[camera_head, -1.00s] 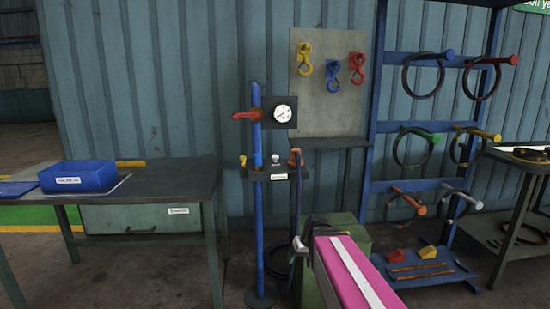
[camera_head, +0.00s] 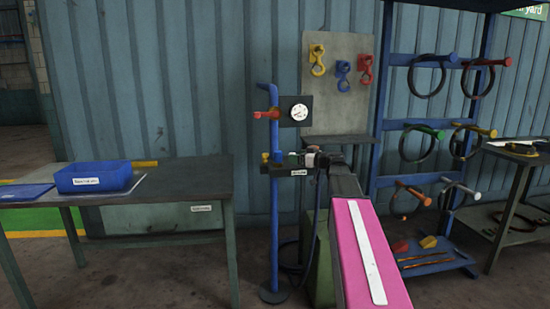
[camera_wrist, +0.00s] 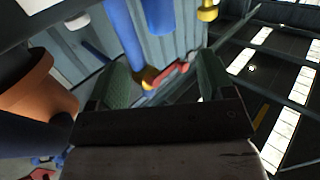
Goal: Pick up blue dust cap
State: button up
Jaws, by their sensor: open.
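A short, round-ended blue piece, which looks like the blue dust cap (camera_wrist: 158,16), shows at the top of the wrist view beside the thicker blue post (camera_wrist: 124,35). In the head view it does not stand out clearly from the blue post (camera_head: 274,215). My gripper (camera_head: 292,158) is at the small shelf on the post, just right of the post. In the wrist view the green-padded fingers of my gripper (camera_wrist: 160,80) are apart with nothing held between them. The blue piece lies beyond the fingertips.
A yellow cap (camera_wrist: 208,10) and a white cap (camera_wrist: 77,20) flank the blue piece. A red lever (camera_wrist: 170,76) and an orange cup-shaped part (camera_wrist: 38,85) are close to the fingers. A gauge (camera_head: 299,112) is above the shelf. A table with a blue bin (camera_head: 95,177) stands left.

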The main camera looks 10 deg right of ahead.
aim_at(281, 155)
jog(key=x, duration=0.5)
jog(key=shift+w+d, duration=0.1)
jog(key=shift+x, duration=3)
jog(key=shift+s+f, duration=0.15)
jog(key=shift+s, duration=0.1)
jog(key=shift+c, duration=0.3)
jog(key=c, duration=0.9)
